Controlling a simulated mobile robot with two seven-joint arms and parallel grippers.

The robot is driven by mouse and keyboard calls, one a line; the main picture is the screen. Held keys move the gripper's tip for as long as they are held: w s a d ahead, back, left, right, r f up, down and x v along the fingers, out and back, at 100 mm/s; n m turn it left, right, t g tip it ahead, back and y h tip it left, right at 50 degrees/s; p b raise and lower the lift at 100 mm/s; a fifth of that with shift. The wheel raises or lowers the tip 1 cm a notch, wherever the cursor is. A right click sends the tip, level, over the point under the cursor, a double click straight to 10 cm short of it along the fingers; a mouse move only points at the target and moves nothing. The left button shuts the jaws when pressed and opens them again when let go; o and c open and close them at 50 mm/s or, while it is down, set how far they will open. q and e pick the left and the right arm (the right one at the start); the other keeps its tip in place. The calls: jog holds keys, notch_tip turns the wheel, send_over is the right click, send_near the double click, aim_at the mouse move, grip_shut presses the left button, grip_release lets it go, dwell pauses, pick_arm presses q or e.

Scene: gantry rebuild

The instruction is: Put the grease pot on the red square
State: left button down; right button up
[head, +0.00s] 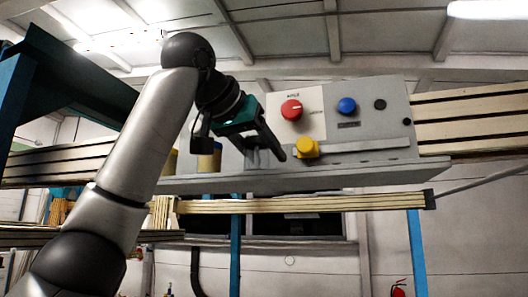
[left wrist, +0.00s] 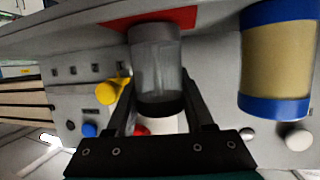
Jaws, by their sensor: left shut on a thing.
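The grease pot (left wrist: 157,62), a grey see-through cylinder with a dark end, is between the fingers of my left gripper (left wrist: 158,100) in the left wrist view. My left gripper (head: 268,148) is shut on it, in front of the grey panel in the head view. The wrist picture is turned over, with the shelf at the top. The red square (left wrist: 118,23) lies on the shelf at the pot's plain end, which overlaps it in the picture. I cannot tell whether they touch. In the head view the fingers mostly hide the pot.
A tan cylinder with blue bands (left wrist: 278,60) stands beside the red square; it also shows in the head view (head: 210,158). The panel carries a red knob (head: 291,110), a blue button (head: 347,106) and a yellow knob (head: 307,148) close to my fingers. The grey shelf (head: 350,177) runs below.

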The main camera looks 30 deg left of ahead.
pick_arm(q)
jog(key=shift+f, duration=0.1)
jog(key=shift+c, duration=1.4)
grip_release()
jog(key=b+v, duration=0.3)
jog(key=v, duration=0.9)
jog(key=shift+d, duration=0.1)
